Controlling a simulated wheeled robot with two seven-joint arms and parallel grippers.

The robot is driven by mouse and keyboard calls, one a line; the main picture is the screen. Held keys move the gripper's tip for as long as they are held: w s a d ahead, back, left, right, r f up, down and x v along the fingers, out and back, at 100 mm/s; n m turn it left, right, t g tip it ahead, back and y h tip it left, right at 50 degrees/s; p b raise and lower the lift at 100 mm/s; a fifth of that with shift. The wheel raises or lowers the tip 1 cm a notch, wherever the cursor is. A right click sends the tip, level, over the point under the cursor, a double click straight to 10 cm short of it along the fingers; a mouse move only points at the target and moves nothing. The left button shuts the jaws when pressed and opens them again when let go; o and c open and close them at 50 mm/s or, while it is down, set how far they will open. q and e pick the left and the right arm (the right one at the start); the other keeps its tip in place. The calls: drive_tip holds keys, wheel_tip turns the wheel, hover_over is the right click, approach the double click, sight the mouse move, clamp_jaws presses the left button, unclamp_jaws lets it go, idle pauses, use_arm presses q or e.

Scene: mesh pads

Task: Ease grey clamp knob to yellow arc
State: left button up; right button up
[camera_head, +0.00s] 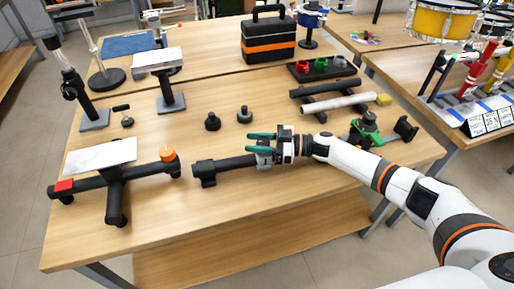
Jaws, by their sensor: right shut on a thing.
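My right gripper (256,143), with teal fingers, reaches in from the right over the middle of the table. It is shut on the grey clamp knob (264,158), a small grey piece mostly hidden by the fingers. The knob is at the right end of a black horizontal bar (228,163), which has a black block at its left end. I cannot make out a yellow arc by the knob at this size. My left gripper is not in view.
A black stand (115,197) with a white plate, a red block and an orange knob stands left. Two small black knobs (212,122) stand behind the bar. A green-and-black clamp (366,127) lies right, near my arm. The table's front edge (250,215) is clear.

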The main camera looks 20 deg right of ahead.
drive_tip(key=shift+s+n+g+y+b, duration=0.1)
drive_tip(key=shift+n+g+y+b, duration=0.2)
drive_tip(key=shift+n+g+b, duration=0.55)
drive_tip(key=o, duration=1)
drive_tip(key=shift+a, duration=0.1)
drive_tip(key=shift+d, duration=0.45)
drive_tip(key=b+v, duration=0.1)
drive_tip(key=v, duration=0.5)
drive_tip(key=shift+s+d, duration=0.1)
drive_tip(key=shift+d, duration=0.2)
